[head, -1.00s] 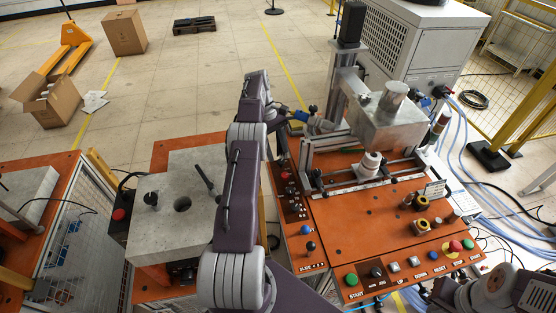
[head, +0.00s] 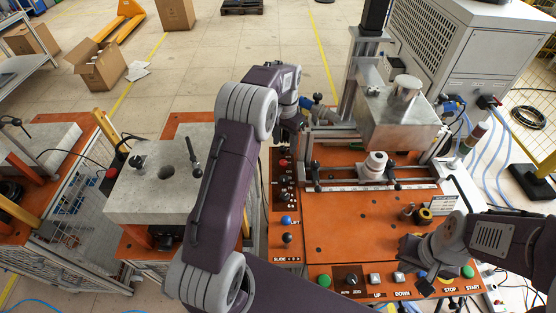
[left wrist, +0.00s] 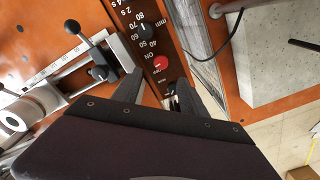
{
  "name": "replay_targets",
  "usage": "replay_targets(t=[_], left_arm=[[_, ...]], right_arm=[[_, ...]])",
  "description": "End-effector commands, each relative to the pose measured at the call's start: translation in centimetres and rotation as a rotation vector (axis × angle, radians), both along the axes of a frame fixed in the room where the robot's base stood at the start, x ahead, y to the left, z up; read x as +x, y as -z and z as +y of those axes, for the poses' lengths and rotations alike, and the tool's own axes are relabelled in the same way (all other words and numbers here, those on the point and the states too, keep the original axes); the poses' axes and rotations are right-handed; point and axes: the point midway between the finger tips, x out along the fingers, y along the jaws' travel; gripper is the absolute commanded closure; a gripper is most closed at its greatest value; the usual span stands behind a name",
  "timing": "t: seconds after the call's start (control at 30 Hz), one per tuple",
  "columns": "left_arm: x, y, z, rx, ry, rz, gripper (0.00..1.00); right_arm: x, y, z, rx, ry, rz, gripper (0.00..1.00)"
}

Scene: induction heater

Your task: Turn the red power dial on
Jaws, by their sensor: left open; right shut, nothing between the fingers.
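The red power dial (left wrist: 160,62) sits on the orange control strip beside ON/OFF lettering, ahead of my left gripper (left wrist: 170,94) in the left wrist view. My left gripper's two fingers are spread apart and empty, with the dial just beyond their tips, roughly between them. In the head view the red dial (head: 283,162) is small, at the far end of the strip, beside my left wrist. My left fingertips are mostly hidden there by the arm. My right gripper (head: 426,284) is shut and empty over the front button row, near the right side.
A black dial (left wrist: 143,31) with numbers sits beside the red one. Lever handles (left wrist: 72,27) stand by the slide rail. The front row holds a green button (head: 324,281) and several switches. A stone block (head: 140,200) stands left of my left arm.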

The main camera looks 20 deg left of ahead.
Motion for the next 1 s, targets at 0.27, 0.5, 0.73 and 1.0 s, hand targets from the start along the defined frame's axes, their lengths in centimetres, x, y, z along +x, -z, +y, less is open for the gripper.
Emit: replay_targets(t=[0.27,0.5,0.73,1.0], left_arm=[[-0.2,4.8,0.1,-0.002,-0.005,0.007,0.5],[-0.1,8.4,0.1,-0.002,-0.007,0.005,0.5],[-0.1,9.0,0.1,-0.002,-0.007,0.002,0.5],[-0.1,9.0,0.1,-0.002,-0.007,0.003,1.0]], right_arm=[[0.0,-0.6,0.0,0.0,0.0,0.0,1.0],[0.0,-1.1,0.0,0.0,0.0,0.0,1.0],[0.0,-1.1,0.0,0.0,0.0,0.0,1.0],[0.0,-1.1,0.0,0.0,0.0,0.0,1.0]])
